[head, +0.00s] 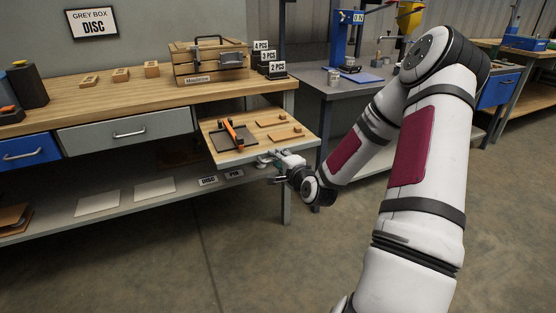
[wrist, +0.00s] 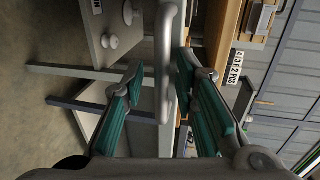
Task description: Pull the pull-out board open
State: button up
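The pull-out board (head: 226,157) is a light wooden shelf that sticks out from the right end of the workbench, below its top. A dark plate with an orange-and-black tool and small wooden pieces lie on it. My gripper (head: 268,159) is at the board's front edge. In the wrist view a grey bar handle (wrist: 168,75) stands between the two teal fingers of my gripper (wrist: 161,68). The fingers are apart, with a visible gap on the left side of the bar. The bar is close to the right finger; I cannot tell whether they touch.
The workbench (head: 150,97) has a grey drawer (head: 130,132) and a blue drawer (head: 28,152) left of the board. A wooden box (head: 208,62) stands on top. A lower shelf (head: 60,218) runs beneath. The floor in front is clear. A grey table (head: 345,95) stands behind my arm.

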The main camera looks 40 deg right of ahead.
jog(key=v, duration=0.7)
jog(key=shift+s, duration=0.2)
jog(key=shift+a, duration=0.1)
dwell(0.5)
